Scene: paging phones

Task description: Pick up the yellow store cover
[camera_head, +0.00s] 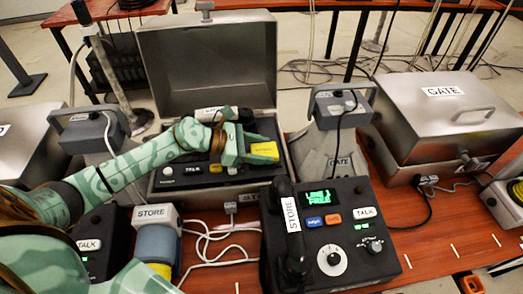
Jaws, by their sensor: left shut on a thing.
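The yellow cover (264,151) is a small bright yellow block with faint dark print, too small to read. It is in the head view, just above the dark phone panel inside the open metal box. My left arm comes in from the left across the box front. My left gripper (250,148) is shut on the yellow cover, and its green fingers hide part of it. I cannot tell whether the cover touches the panel beneath. My right gripper is not in view.
The open metal box (210,55) has its lid raised behind my gripper. A black STORE phone (345,205) stands in front right. A closed GATE box (445,105) is at the right, with a grey GATE stand (333,150) between. White cables (215,240) lie on the red table.

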